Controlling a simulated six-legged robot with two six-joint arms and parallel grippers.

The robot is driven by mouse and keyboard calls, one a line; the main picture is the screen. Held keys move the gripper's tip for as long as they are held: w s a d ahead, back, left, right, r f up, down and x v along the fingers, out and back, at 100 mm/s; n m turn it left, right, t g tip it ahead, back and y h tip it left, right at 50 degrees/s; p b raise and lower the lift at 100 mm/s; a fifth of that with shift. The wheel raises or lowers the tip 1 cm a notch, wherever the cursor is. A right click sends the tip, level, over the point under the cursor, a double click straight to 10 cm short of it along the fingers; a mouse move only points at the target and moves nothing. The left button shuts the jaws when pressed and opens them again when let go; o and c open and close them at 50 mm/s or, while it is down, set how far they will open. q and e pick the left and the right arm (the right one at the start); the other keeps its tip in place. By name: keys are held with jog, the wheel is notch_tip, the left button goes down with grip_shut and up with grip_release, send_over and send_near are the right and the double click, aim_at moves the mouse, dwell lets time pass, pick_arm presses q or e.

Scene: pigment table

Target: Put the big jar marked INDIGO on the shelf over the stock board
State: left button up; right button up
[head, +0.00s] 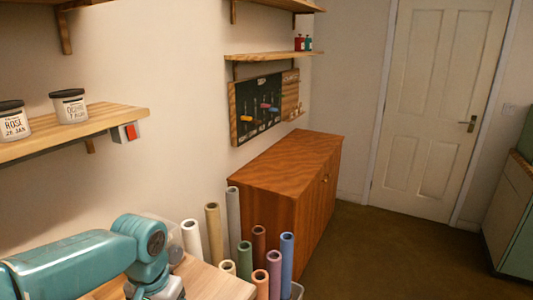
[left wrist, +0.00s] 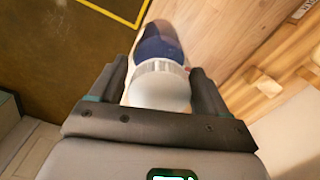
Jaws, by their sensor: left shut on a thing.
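My left gripper (left wrist: 158,88) is shut on a jar (left wrist: 158,45) with a deep blue body and a whitish, rounded end towards me in the left wrist view. No label on it can be read from this side. In the head view my teal left arm comes in at the lower left; its gripper and the jar are out of that picture. The stock board (head: 262,108), a dark panel with small coloured pieces, hangs on the wall. The shelf (head: 262,56) over it holds a small red jar (head: 299,43) and a teal one (head: 308,43) at its far end. My right gripper is not in view.
A nearer shelf (head: 120,117) holds jars marked ROSE (head: 13,122) and OCHRE (head: 69,107). Paper rolls (head: 233,215) stand upright in front of a wooden cabinet (head: 290,160) below the board. The near part of the shelf over the board is bare.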

pick_arm(q)
jog(key=shift+w+d+f+n, duration=0.3)
jog(key=shift+f, duration=0.3)
jog(key=shift+w+d+f+n, duration=0.1)
jog(key=shift+w+d+n, duration=0.1)
jog(key=shift+w+n, duration=0.25)
jog(key=shift+w+d+f+n, duration=0.15)
jog(key=shift+w+n, duration=0.1)
jog(key=shift+w, duration=0.25)
jog(key=shift+s+r, duration=0.1)
